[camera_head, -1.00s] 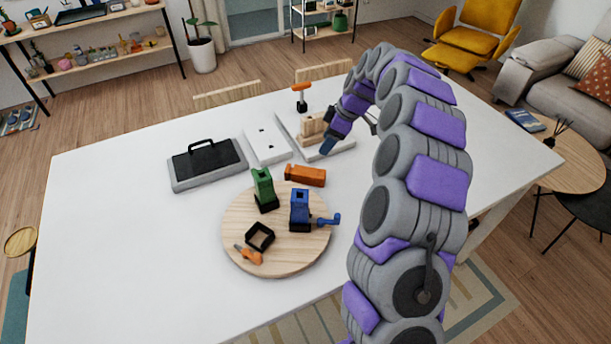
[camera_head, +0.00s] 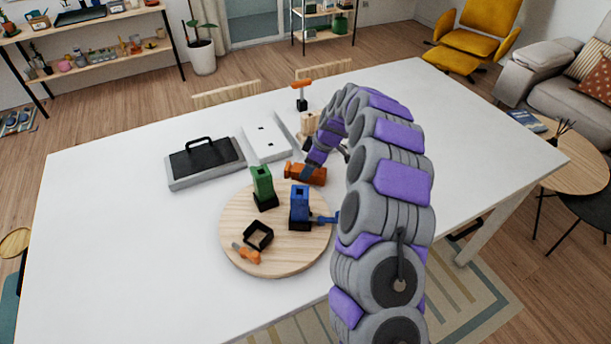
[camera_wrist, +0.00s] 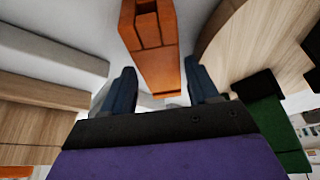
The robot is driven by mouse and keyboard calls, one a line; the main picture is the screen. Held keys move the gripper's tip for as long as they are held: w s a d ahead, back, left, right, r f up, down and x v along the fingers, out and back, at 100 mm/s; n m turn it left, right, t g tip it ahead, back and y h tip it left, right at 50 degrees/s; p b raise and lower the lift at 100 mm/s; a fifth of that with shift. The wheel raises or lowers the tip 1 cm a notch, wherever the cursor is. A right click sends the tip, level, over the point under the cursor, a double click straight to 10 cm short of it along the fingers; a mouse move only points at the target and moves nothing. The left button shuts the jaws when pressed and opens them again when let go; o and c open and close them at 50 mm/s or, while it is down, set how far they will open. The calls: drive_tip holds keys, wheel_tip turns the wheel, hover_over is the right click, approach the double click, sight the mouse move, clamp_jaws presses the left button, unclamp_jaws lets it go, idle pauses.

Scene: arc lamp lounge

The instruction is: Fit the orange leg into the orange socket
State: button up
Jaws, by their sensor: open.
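The orange leg (camera_head: 316,176) is a block lying on the white table, just behind the round wooden board (camera_head: 235,210). My gripper (camera_head: 307,171) is over it and covers part of it. In the wrist view the orange leg (camera_wrist: 153,55) lies between the two blue fingers of my gripper (camera_wrist: 162,75), which are open with gaps at the sides. A square black socket (camera_head: 258,235) stands empty on the board, with an orange handle (camera_head: 246,253) beside it. This looks like the orange socket.
On the board, a green leg (camera_head: 262,180) and a blue leg (camera_head: 300,197) stand upright in black sockets. An orange-topped tool (camera_head: 302,88) stands farther back. The table's left side is clear.

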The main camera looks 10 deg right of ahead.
drive_tip(key=x, duration=0.2)
drive_tip(key=shift+a+f, duration=0.1)
drive_tip(key=shift+f, duration=0.2)
drive_tip(key=shift+r, duration=0.1)
drive_tip(key=c, duration=1)
drive_tip(key=shift+r, duration=0.1)
